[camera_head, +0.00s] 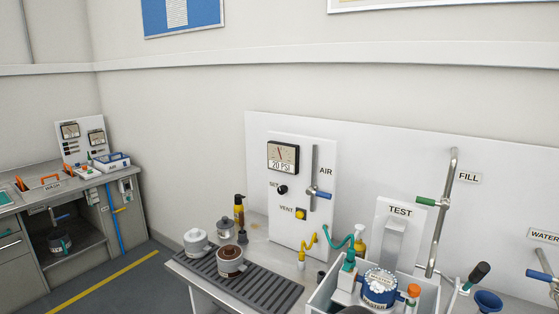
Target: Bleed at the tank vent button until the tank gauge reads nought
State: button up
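A white upright panel (270,205) marked AIR stands behind the bench. A square dial gauge (283,157) sits at its top, with "20 PSI" lettered under the dial. Its needle is too small to read exactly. A yellow button (301,213) labelled VENT sits low on the panel. A black SET knob (282,189) is to the upper left of the button. A blue-handled lever (321,194) on a vertical metal pipe is to its right. Nothing touches the button. I see no label reading "tank".
A dark ribbed mat (285,275) with several pots lies in front of the panel. A white tray (433,300) holds a blue-topped canister (380,287). Another bench (60,178) with small gauges stands far left, beyond open floor.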

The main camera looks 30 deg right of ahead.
jog(key=shift+c, duration=0.3)
grip_shut()
dwell(1.5)
